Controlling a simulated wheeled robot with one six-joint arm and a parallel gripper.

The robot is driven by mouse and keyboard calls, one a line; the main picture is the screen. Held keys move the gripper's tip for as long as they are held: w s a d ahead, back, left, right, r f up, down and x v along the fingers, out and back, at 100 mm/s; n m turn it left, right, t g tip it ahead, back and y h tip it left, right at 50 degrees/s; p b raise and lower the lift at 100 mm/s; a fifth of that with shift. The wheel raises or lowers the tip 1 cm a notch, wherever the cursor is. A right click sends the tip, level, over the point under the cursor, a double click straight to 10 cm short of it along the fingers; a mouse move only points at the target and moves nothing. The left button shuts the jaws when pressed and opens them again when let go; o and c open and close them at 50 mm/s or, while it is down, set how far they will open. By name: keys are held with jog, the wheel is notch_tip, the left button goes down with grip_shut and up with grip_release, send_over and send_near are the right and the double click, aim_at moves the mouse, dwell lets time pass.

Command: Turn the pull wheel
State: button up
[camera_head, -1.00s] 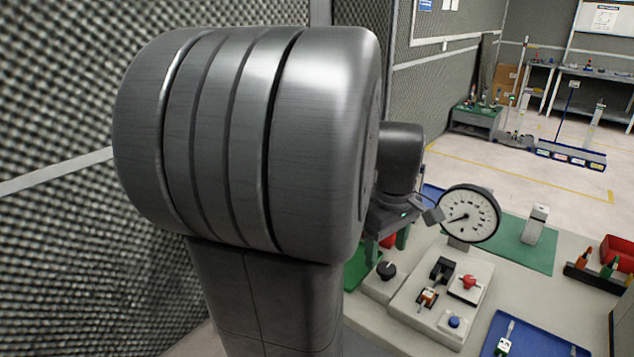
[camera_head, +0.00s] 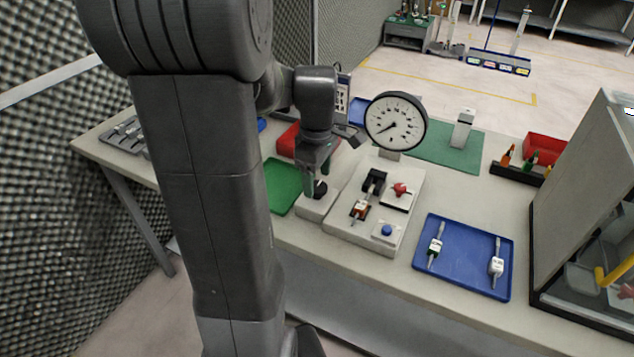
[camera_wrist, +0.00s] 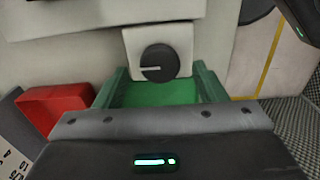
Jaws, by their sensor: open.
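A round black knob with a white pointer line (camera_head: 320,188) sits on a small light grey block (camera_head: 318,206) at the bench's front; it seems to be the pull wheel. In the wrist view the knob (camera_wrist: 159,63) faces me, its line pointing left. My gripper (camera_head: 316,180) points down over the knob, with its green fingers apart. In the wrist view the fingers (camera_wrist: 158,84) are spread wider than the knob, with nothing held. I cannot tell whether a finger touches the knob.
A green mat (camera_head: 281,184) and red bin (camera_head: 290,140) lie left. A blue tray (camera_head: 462,262) lies right.

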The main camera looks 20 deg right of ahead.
jog(key=shift+f, duration=1.1)
jog(key=c, duration=1)
jog(key=shift+o, duration=0.2)
jog(key=shift+m, duration=0.3)
